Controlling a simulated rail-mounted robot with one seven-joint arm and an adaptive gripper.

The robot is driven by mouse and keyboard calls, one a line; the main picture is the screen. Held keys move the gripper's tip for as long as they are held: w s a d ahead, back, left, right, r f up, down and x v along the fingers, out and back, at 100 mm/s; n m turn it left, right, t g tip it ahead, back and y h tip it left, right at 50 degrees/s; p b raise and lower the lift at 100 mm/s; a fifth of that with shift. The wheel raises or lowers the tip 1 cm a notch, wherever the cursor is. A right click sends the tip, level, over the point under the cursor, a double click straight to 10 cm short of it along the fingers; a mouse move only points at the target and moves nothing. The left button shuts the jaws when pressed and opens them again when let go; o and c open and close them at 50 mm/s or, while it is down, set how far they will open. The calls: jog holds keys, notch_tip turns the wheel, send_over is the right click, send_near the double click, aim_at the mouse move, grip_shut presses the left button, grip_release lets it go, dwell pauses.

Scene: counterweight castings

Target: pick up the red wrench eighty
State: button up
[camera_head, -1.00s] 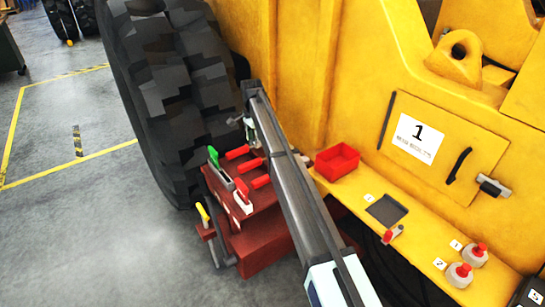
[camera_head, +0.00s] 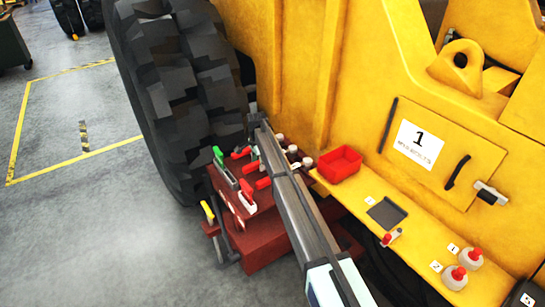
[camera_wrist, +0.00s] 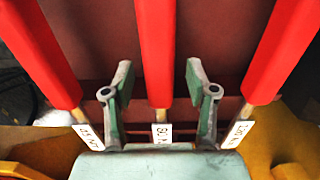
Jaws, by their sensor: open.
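Three red-handled wrenches lie side by side in the wrist view, each with a white tag by its handle. The middle one, the red wrench eighty (camera_wrist: 155,45), has a tag that seems to read 80. My gripper (camera_wrist: 159,80) is open, with one finger on each side of the middle wrench, apart from it as far as I can tell. A red wrench on the left (camera_wrist: 42,55) and a red wrench on the right (camera_wrist: 285,50) flank it outside the fingers. In the head view my arm hides most of the gripper.
A dark red cart (camera_head: 270,240) holds the wrenches beside a large tyre (camera_head: 185,100). A green-handled tool (camera_head: 218,156) and a yellow-handled tool (camera_head: 207,212) are at its left. A red bin (camera_head: 339,163) stands on the yellow ledge of the machine (camera_head: 330,60).

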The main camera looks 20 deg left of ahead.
jog(key=shift+f, duration=0.7)
grip_shut()
jog(key=shift+r, duration=0.15)
